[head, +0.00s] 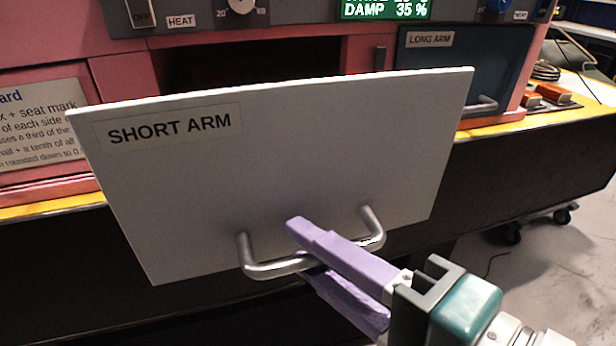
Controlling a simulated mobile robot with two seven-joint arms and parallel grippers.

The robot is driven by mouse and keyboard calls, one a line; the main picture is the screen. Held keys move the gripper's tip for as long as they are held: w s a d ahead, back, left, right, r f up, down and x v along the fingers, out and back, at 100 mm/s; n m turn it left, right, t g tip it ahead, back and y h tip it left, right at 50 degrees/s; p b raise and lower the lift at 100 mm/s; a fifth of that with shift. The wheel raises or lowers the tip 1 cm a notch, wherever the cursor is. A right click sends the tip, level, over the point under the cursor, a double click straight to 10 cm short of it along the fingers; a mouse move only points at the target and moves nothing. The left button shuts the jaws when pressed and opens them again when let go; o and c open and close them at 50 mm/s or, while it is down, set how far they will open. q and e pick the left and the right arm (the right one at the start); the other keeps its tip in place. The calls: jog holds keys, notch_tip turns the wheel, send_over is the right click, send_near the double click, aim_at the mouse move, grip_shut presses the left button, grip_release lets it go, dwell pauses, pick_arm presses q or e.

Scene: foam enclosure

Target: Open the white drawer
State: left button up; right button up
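The white drawer (290,160) has a large flat front with a "SHORT ARM" label at its upper left. The front stands out from the pink housing, and a dark opening shows behind its top edge. A silver bar handle (275,269) is fixed low on the front. My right gripper (304,248) comes in from the lower right, its purple fingers closed around the handle bar, one above and one below. The upper finger hides part of the bar. The drawer's inside is hidden behind its front. My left gripper is not in view.
A dark drawer labelled "LONG ARM" (440,75) with its own handle is at the right, behind the white front. A printed sign (40,120) is at the left. Yellow edging (50,205) runs along the bench. Open floor (560,270) lies at the lower right.

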jog(key=shift+o, duration=1)
jog(key=b+v, duration=0.1)
jog(key=v, duration=0.9)
